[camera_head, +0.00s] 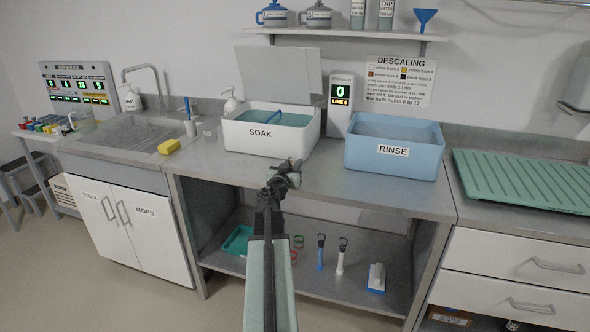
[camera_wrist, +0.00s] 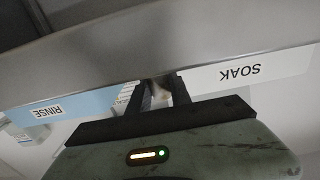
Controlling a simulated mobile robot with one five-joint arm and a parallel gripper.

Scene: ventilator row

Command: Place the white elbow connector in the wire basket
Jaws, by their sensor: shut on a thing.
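My gripper (camera_head: 284,174) is in front of the white SOAK tub, over the front part of the steel counter. In the wrist view its dark fingers (camera_wrist: 162,92) are shut on a small pale thing (camera_wrist: 160,86), mostly hidden between them. I cannot tell for sure that it is the white elbow connector. The SOAK tub (camera_head: 232,132) stands open with its lid raised and liquid inside. I cannot make out a wire basket clearly.
A blue RINSE tub (camera_head: 393,168) stands to the right, with a display post (camera_head: 340,104) between the tubs. A yellow sponge (camera_head: 169,146) lies by the sink at left. A green drain mat (camera_head: 525,180) is at far right. Brushes stand on the lower shelf.

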